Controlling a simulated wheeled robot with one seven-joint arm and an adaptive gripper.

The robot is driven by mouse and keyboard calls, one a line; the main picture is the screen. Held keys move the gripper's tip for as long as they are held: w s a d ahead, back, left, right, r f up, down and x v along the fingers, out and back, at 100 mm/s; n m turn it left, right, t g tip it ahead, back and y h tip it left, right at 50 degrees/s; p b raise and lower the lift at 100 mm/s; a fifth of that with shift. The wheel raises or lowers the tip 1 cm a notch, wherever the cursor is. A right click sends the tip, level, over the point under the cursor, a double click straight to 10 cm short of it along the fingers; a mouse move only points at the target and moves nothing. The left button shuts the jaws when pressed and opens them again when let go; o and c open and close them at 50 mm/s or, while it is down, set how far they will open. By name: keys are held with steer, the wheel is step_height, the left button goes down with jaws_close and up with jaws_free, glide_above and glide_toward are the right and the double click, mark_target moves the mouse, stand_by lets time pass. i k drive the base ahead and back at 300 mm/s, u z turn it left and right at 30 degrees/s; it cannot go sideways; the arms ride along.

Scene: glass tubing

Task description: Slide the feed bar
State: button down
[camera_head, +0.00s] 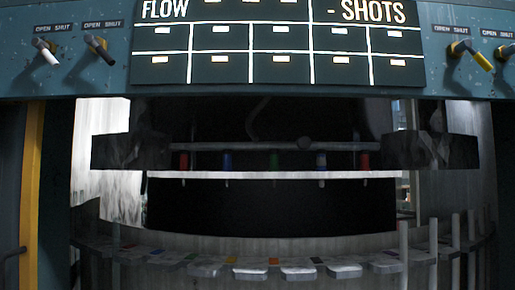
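A long pale horizontal bar (270,174) spans the middle of the opening, with several short nozzle-like tips under it. Several small coloured cylinders stand along it, among them a red one (184,160), a green one (274,160) and a blue one (321,160). A thin grey rail (250,147) runs above them, with a round dark knob (304,144) on it. I cannot tell which of these is the feed bar. My gripper is not in view.
Above hangs a panel with a "FLOW - SHOTS" board (252,42) and levers, white (47,52) at left and yellow (480,60) at right. Below is a curved row of grey trays (297,272). Upright posts (432,250) stand at lower right. Dark blocks (130,151) flank the bar.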

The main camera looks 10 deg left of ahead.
mark_target(304, 143)
steer(key=k, duration=0.5)
steer(key=u, duration=1.65)
steer(key=i, duration=0.9)
steer(key=z, duration=2)
